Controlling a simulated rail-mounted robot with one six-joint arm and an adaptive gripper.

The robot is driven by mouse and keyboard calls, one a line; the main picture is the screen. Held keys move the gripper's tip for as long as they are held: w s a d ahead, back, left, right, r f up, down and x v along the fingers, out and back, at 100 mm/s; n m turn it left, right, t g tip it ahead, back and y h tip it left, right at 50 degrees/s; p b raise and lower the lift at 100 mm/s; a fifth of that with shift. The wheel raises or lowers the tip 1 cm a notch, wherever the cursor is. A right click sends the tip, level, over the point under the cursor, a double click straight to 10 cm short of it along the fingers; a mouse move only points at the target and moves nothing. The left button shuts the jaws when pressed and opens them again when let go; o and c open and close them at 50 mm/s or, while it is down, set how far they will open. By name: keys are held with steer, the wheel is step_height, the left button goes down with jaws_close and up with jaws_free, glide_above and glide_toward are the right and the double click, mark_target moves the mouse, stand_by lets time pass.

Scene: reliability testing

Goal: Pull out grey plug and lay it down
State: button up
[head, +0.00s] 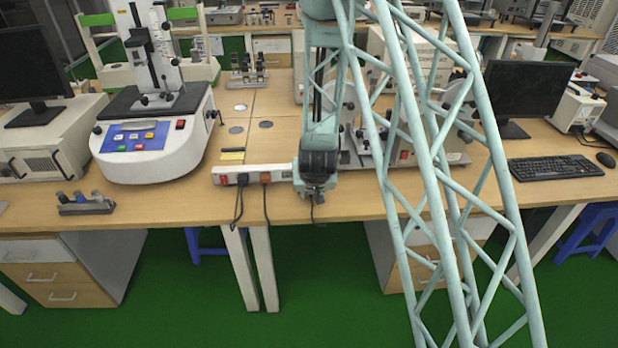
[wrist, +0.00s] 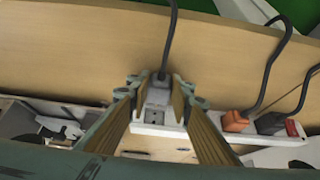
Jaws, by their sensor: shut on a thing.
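The white power strip (head: 225,178) lies along the front edge of the wooden desk in the head view. It also shows in the wrist view (wrist: 150,127), with socket holes visible between my fingers. My gripper (head: 317,190) is over the strip's right part, pointing down. In the wrist view my gripper (wrist: 160,84) is shut on the grey plug (wrist: 161,77), whose dark cord (wrist: 170,40) runs towards the desk edge. The plug is mostly hidden by the fingertips, and I cannot tell whether it is still seated in the strip.
An orange plug (wrist: 235,121) and a black plug (wrist: 271,122) sit in the strip, their cords hanging over the desk edge. A white tester (head: 155,160) stands left. A keyboard (head: 555,168) lies right. Bare desk (head: 180,203) is left of the strip.

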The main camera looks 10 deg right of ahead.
steer(key=shift+f, duration=0.3)
steer(key=o, duration=1.1)
steer(key=shift+s+r, duration=0.1)
steer(key=shift+r, duration=0.05)
steer(key=shift+v, duration=5.85)
steer(key=shift+r, duration=0.1)
